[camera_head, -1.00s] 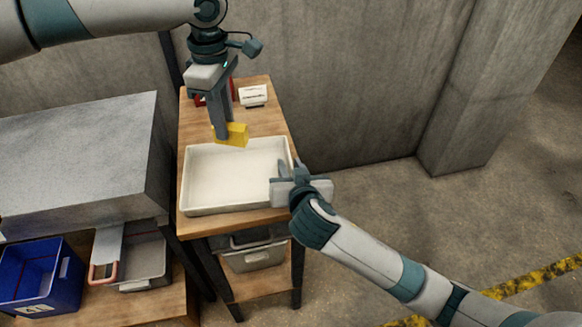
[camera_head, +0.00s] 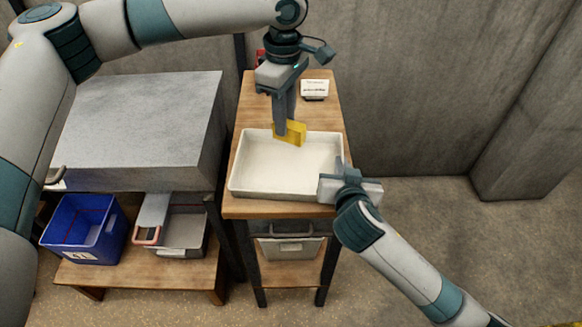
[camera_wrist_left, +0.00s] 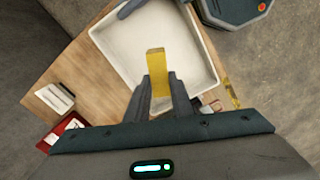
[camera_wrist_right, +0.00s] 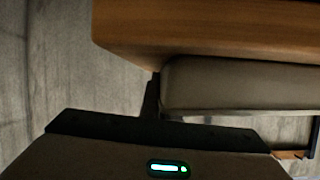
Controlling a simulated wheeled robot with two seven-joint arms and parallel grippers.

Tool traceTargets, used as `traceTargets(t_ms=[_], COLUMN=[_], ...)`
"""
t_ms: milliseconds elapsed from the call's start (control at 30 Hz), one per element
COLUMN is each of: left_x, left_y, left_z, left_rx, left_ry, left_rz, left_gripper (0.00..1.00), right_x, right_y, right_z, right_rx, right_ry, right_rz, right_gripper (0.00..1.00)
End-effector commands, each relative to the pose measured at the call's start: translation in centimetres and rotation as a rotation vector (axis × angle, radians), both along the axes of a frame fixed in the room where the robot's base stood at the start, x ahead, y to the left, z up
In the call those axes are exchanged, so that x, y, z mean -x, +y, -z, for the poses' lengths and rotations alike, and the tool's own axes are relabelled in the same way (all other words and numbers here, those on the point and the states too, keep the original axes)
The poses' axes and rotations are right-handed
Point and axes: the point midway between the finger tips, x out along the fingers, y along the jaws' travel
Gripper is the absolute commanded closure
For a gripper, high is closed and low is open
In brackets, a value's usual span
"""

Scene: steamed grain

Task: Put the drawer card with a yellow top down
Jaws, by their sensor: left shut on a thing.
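My left gripper (camera_head: 286,128) is shut on a yellow card (camera_head: 291,132) and holds it over the back part of the white tray (camera_head: 234,184). In the left wrist view the card (camera_wrist_left: 156,62) stands out between the two fingertips, with the tray beyond it. Whether the card touches the tray cannot be told. My right gripper (camera_head: 346,170) is at the tray's front right corner. In the right wrist view one dark finger shows close to the tray's grey wall (camera_wrist_right: 235,85); the other finger is hidden, so its opening is unclear.
The tray covers the front of a narrow wooden table (camera_head: 255,105). A white label card (camera_head: 314,88) and a red object (camera_head: 261,57) are at the back. A grey metal box (camera_head: 140,115), blue bin (camera_head: 85,230) and grey bin (camera_head: 183,234) are on the left. Concrete walls stand behind and right.

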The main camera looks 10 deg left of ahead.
Motion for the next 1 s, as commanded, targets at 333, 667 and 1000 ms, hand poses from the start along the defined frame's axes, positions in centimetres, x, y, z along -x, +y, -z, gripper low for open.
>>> traceTargets(t_ms=[333, 667, 1000], left_x=[0.0, 0.0, 0.0], left_y=[0.0, 0.0, 0.0], left_z=[0.1, 4.1, 6.3], left_rx=[0.0, -0.002, 0.001], left_ry=[-0.001, 0.002, -0.001], left_rz=[0.0, 0.0, -0.001], left_gripper=[1.0, 1.0, 1.0], right_x=[0.0, 0.0, 0.0], right_y=[0.0, 0.0, 0.0], right_z=[0.0, 0.0, 0.0], right_rx=[0.0, 0.0, 0.0], right_ry=[0.001, 0.001, 0.001], right_rz=[0.0, 0.0, 0.0], right_gripper=[1.0, 1.0, 1.0])
